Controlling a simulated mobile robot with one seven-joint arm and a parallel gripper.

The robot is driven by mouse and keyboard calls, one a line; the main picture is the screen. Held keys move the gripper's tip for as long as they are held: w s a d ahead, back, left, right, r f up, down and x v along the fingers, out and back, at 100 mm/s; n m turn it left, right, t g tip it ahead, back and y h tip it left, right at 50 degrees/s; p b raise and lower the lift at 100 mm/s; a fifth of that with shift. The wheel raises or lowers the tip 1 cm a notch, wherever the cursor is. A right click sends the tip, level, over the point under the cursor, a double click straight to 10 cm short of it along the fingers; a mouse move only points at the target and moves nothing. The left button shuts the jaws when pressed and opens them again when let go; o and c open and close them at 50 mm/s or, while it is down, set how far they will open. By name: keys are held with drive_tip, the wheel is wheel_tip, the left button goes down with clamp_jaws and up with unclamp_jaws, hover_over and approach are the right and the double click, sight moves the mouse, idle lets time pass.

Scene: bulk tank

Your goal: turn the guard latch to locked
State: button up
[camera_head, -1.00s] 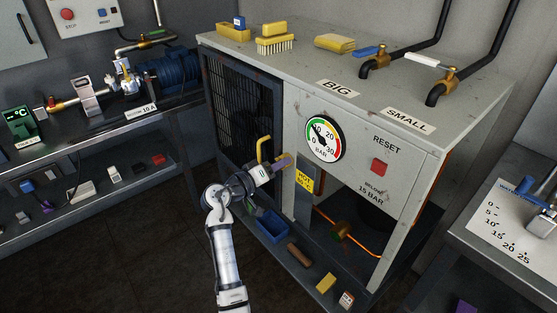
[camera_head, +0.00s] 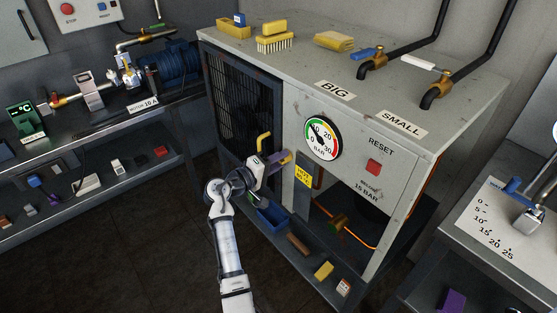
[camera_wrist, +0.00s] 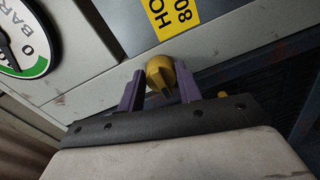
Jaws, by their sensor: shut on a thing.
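The guard latch is a yellow knob (camera_wrist: 158,72) with a raised grip on the cabinet front, seen between my fingers in the wrist view. In the head view its yellow end (camera_head: 287,158) shows at the fingertips, on the strip between guard and panel. My gripper (camera_head: 281,159) has purple fingers, one on each side of the knob. In the wrist view my gripper (camera_wrist: 159,82) is shut on it. The guard (camera_head: 240,108) is a dark mesh door left of the latch, with a yellow bent handle (camera_head: 263,143). It looks closed. The fingers partly hide the latch, so I cannot tell its setting.
A yellow HOT label (camera_head: 303,175) is just right of the latch, and a pressure gauge (camera_head: 321,139) is above it. A blue bin (camera_head: 271,219) and small loose items lie on the lower shelf. The floor left of the cabinet is clear.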

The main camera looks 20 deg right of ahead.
drive_tip(key=shift+f, duration=0.1)
drive_tip(key=o, duration=1)
drive_tip(key=b+v, duration=0.2)
drive_tip(key=v, duration=1.1)
drive_tip(key=shift+s+a+b, duration=0.1)
drive_tip(key=shift+a+b, duration=0.25)
drive_tip(key=shift+a, duration=0.05)
